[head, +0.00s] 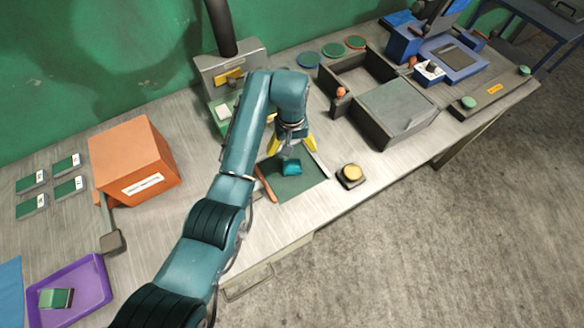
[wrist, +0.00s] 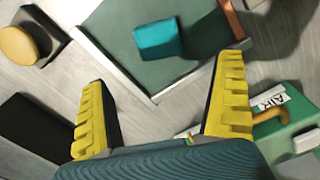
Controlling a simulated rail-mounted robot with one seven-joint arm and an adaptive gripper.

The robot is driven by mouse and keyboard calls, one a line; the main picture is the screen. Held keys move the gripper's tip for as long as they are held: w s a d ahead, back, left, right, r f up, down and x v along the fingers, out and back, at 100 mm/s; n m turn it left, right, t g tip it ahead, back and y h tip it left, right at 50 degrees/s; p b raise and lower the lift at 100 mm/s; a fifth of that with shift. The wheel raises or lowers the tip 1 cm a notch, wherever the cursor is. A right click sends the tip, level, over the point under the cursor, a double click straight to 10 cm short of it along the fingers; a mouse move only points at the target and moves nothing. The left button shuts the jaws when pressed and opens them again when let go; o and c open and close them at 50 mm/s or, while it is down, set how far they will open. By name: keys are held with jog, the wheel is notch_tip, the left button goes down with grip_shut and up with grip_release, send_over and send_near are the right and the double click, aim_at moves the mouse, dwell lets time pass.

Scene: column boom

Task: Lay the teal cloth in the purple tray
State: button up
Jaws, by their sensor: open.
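The teal cloth (head: 291,166), a small folded block shape, lies on a dark green mat (head: 300,186) in the middle of the bench. In the wrist view the cloth (wrist: 158,40) shows beyond my fingertips, on the mat (wrist: 112,28). My gripper (head: 291,143) has yellow fingers and is open and empty, close to the cloth on its far side in the head view. In the wrist view my gripper (wrist: 163,72) has its fingers wide apart, with the cloth ahead of the gap. The purple tray (head: 92,277) is at the bottom left and holds a green and pale block (head: 56,298).
An orange box (head: 130,158) stands between the mat and the tray's side of the bench. A yellow-topped button block (head: 351,174) sits right of the mat. A green machine (head: 224,112) stands behind my arm. A grey open bin (head: 358,118) is further right.

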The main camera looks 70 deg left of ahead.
aim_at(292, 166)
notch_tip(292, 166, down, 4)
jog(key=shift+f, duration=0.1)
jog(key=f, duration=0.2)
jog(key=d+f+b, duration=0.1)
jog(key=f, duration=0.1)
jog(key=shift+s+d+f, duration=0.1)
jog(key=shift+s+f, duration=0.05)
jog(key=shift+f, duration=0.45)
jog(key=c, duration=1.3)
jog(key=shift+r, duration=0.2)
